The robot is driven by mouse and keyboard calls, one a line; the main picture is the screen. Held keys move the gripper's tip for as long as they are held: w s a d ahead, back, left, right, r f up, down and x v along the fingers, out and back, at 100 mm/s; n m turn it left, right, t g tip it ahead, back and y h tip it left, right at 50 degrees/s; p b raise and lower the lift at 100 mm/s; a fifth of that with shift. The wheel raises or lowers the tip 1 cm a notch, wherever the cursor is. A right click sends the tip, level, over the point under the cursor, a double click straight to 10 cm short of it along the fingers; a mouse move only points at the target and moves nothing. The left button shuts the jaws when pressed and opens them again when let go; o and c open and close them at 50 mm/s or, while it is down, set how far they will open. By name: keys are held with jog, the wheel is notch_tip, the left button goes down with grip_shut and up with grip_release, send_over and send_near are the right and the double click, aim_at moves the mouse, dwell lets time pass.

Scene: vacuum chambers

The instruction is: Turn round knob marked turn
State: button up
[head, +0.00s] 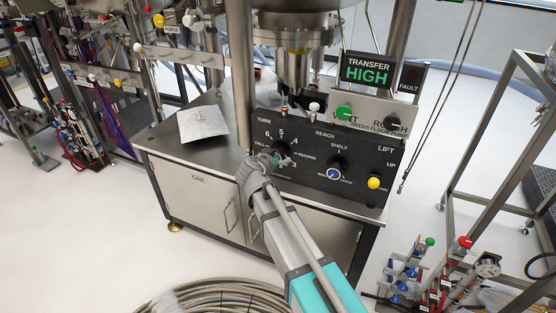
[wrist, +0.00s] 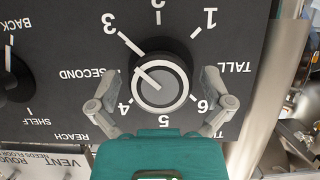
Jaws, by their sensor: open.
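The round TURN knob (wrist: 160,83) is black with a grey face and sits on a black panel (wrist: 70,60) with numbers 1 to 6 around it. In the wrist view the panel appears upside down. My gripper (wrist: 161,76) is open, with one finger on each side of the knob. Gaps show between the fingers and the knob's rim. In the head view my gripper (head: 277,161) is at the TURN dial and partly covers the knob.
To the right on the panel are a SHELF knob (head: 337,166) and a yellow LIFT button (head: 374,183). Above them are a green VENT button (head: 344,112) and a TRANSFER HIGH display (head: 367,73). A metal post (head: 240,75) rises just left of the panel.

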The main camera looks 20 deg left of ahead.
jog(key=c, duration=0.9)
jog(key=shift+d, duration=0.4)
jog(key=shift+c, duration=0.7)
jog(key=shift+a, duration=0.3)
jog(key=shift+n, duration=0.3)
jog(key=shift+n+h, duration=0.4)
jog(key=shift+h, duration=0.1)
jog(key=n+h+b, duration=0.1)
jog(key=n+h, duration=0.1)
jog(key=shift+n, duration=0.4)
jog(key=shift+n+h+b, duration=0.5)
jog(key=shift+n+h, duration=0.1)
jog(key=shift+n, duration=0.4)
